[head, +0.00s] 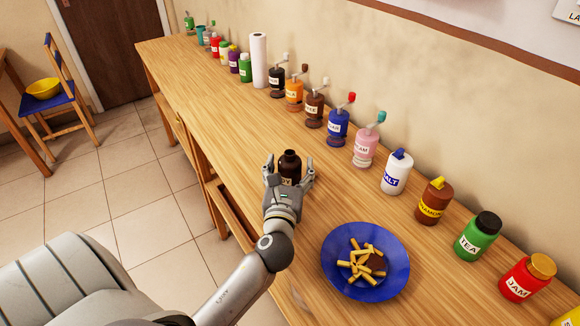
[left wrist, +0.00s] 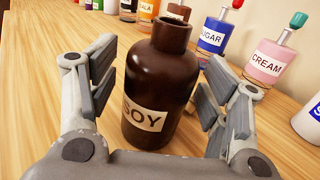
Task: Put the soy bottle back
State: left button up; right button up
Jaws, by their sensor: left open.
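The soy bottle (head: 290,166) is dark brown, capless at the neck, and stands upright on the wooden counter (head: 235,125) near its front edge. In the left wrist view the bottle (left wrist: 163,78) shows a cream label reading "SOY". My left gripper (head: 289,172) is open, with one finger on each side of the bottle; gaps show between the fingers and the bottle in the left wrist view (left wrist: 155,95). The bottle's lower part is hidden by the gripper in the head view. My right gripper is not in view.
A row of labelled containers lines the wall, including a blue sugar grinder (head: 338,126), a pink cream one (head: 366,148) and a white salt bottle (head: 397,174). A blue plate of fries (head: 395,285) lies right of my arm. Counter left of the bottle is clear.

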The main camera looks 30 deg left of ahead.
pick_arm(q)
jog(key=b+v, duration=0.1)
jog(key=v, duration=0.9)
jog(key=shift+s+b, duration=0.15)
jog(key=shift+b, duration=0.15)
jog(key=shift+s+d, duration=0.25)
jog(key=shift+s, duration=0.25)
